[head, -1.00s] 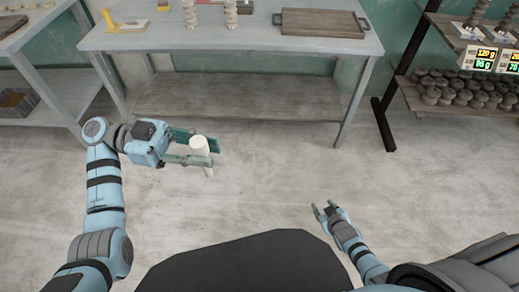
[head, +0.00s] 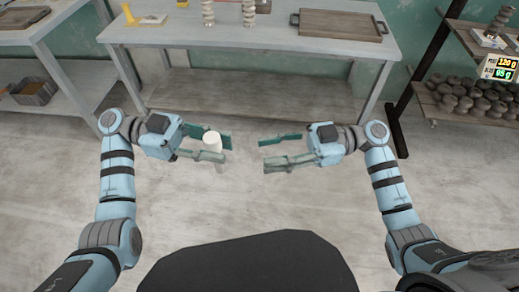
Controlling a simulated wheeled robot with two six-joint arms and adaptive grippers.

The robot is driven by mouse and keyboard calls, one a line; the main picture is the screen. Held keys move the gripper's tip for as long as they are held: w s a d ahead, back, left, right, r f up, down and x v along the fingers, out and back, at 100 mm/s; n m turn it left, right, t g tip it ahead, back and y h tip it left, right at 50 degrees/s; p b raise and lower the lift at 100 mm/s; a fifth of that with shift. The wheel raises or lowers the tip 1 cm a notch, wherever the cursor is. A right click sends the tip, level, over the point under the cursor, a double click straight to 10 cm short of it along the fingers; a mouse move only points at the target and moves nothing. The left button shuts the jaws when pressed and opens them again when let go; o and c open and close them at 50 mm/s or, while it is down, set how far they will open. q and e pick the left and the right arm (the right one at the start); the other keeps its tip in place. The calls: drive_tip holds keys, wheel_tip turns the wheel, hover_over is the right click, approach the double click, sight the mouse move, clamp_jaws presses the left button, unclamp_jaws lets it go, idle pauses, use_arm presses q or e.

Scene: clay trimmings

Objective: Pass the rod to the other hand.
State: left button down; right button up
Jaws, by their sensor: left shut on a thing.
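The white rod (head: 212,139) stands roughly upright between the fingers of my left gripper (head: 217,146), in the left middle of the head view. My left gripper is shut on it and holds it in the air in front of the table. The rod's lower part is mostly hidden behind the near finger. My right gripper (head: 265,156) is open and empty. Its fingers point left toward the rod, at about the same height in the picture, with a clear gap between them and the rod.
A grey table (head: 260,42) stands behind the grippers, with a wooden tray (head: 340,24) and two stacked clay columns on it. A shelf rack (head: 465,100) with several dark clay lumps is at the right. The floor between my arms is clear.

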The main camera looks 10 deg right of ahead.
sight(219, 172)
drive_tip(key=a, duration=1.2)
drive_tip(key=shift+w, duration=0.2)
drive_tip(key=shift+c, duration=0.3)
clamp_jaws()
use_arm(q)
drive_tip(key=c, duration=1.2)
unclamp_jaws()
drive_tip(key=shift+c, duration=0.2)
